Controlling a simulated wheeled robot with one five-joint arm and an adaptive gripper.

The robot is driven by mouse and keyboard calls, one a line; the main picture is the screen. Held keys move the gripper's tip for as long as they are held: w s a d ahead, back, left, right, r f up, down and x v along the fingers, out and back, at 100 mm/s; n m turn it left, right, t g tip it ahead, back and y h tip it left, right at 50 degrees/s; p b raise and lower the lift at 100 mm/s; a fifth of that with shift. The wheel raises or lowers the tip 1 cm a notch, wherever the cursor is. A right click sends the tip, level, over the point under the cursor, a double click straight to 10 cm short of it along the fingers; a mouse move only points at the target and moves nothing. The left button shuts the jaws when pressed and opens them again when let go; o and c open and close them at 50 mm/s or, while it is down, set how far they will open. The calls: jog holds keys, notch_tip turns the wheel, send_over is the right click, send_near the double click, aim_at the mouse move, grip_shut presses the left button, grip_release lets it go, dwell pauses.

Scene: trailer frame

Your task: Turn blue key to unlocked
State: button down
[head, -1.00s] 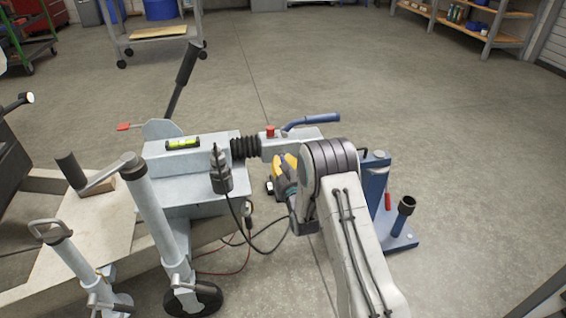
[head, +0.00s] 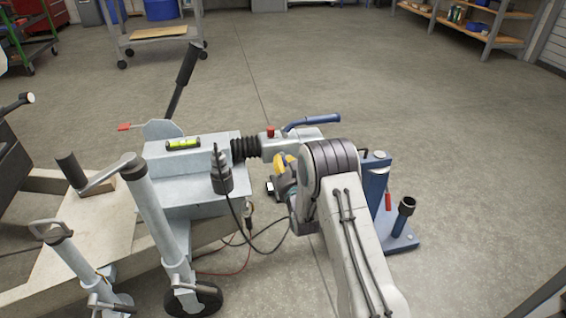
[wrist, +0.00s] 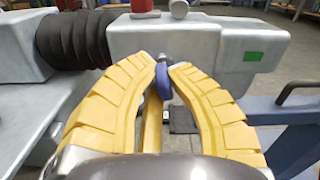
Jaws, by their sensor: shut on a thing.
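The blue key (wrist: 163,82) shows in the wrist view, at the lower side of the grey coupling head (wrist: 206,45). The yellow fingers of my gripper (wrist: 163,72) are closed in on it from both sides, and their tips meet the key. A small metal lock part shows just above the key. In the head view my gripper (head: 284,168) is below the coupling head (head: 290,144), largely hidden by my own arm, and the key is hidden there. I cannot tell which way the key is turned. A green mark (wrist: 253,56) shows on the coupling's side.
A black bellows (head: 245,149) joins the coupling to the trailer frame. A blue handle (head: 318,120) and a red button (head: 270,132) are on top. A blue stand (head: 376,185) is close on the right, and a black cable (head: 250,239) hangs at the left.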

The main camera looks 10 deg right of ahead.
jog(key=shift+d+r, duration=0.1)
jog(key=shift+r, duration=0.05)
jog(key=c, duration=1.2)
grip_release()
jog(key=shift+s, duration=6)
jog(key=shift+o, duration=0.3)
